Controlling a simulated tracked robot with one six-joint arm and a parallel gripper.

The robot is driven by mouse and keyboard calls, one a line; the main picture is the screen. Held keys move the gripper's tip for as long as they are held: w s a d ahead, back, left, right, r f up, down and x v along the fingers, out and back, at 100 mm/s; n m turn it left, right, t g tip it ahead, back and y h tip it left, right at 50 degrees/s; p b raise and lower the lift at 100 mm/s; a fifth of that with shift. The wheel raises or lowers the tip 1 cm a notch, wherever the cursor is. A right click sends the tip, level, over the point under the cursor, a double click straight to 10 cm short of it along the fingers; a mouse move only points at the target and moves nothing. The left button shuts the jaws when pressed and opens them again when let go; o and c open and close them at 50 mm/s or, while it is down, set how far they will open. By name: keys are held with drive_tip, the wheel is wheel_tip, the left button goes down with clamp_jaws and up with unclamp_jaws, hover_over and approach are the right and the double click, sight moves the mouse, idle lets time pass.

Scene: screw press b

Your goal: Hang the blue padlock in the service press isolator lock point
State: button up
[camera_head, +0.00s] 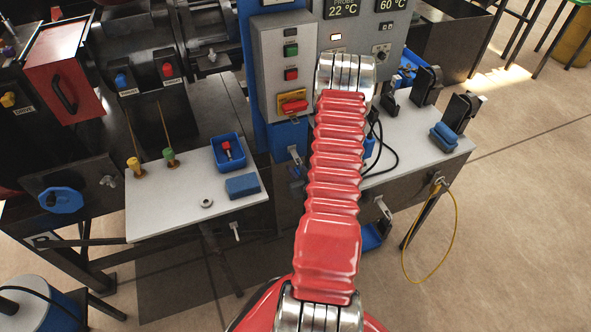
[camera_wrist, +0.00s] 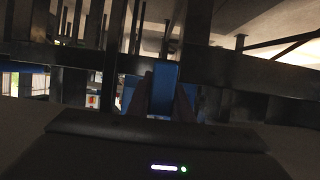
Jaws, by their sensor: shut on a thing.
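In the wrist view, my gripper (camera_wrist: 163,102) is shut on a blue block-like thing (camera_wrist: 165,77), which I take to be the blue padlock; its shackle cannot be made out. In the head view, my red arm hides the gripper. The grey control box (camera_head: 270,70) stands left of the arm, with a green and a red button. Low on it is a red handle on a yellow plate (camera_head: 292,103), which looks like the isolator. I cannot make out its lock hole or how far the padlock is from it.
A white table (camera_head: 160,205) at left bears a blue tray (camera_head: 217,161) with a red padlock-like thing, a blue block (camera_head: 242,185) and a ring (camera_head: 206,203). The right bench (camera_head: 415,158) holds black clamp-like parts, another blue block (camera_head: 443,137) and dark cables near my arm.

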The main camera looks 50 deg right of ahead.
clamp_jaws()
drive_tip(key=o, duration=0.8)
unclamp_jaws()
